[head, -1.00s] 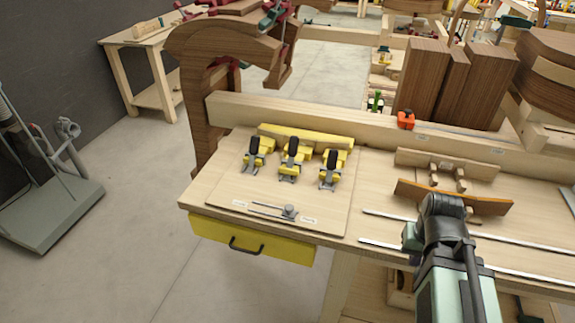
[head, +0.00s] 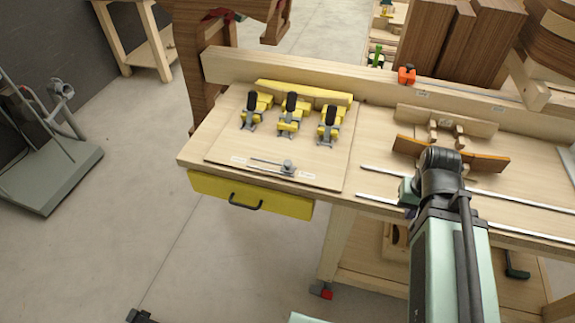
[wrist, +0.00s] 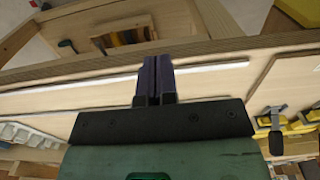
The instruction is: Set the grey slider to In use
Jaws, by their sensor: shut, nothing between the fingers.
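The grey slider (head: 288,166) is a small grey knob on a narrow metal track on the thin wooden board (head: 225,145) at the bench's left end. It sits at the right end of the track. A small white label (head: 238,160) lies by the left end and another (head: 307,175) by the right end; their words are too small to read. My gripper (wrist: 154,62) shows in the wrist view with its dark fingers together and empty, over the bench top near its edge. In the head view my arm hides most of it, well right of the slider. The slider is not seen in the wrist view.
Three yellow clamps with black handles (head: 290,105) stand behind the slider. A yellow drawer (head: 255,195) hangs below the bench edge. Metal rails (head: 380,199) and an orange-brown curved piece (head: 475,160) lie on the right. Bare bench lies between board and rails.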

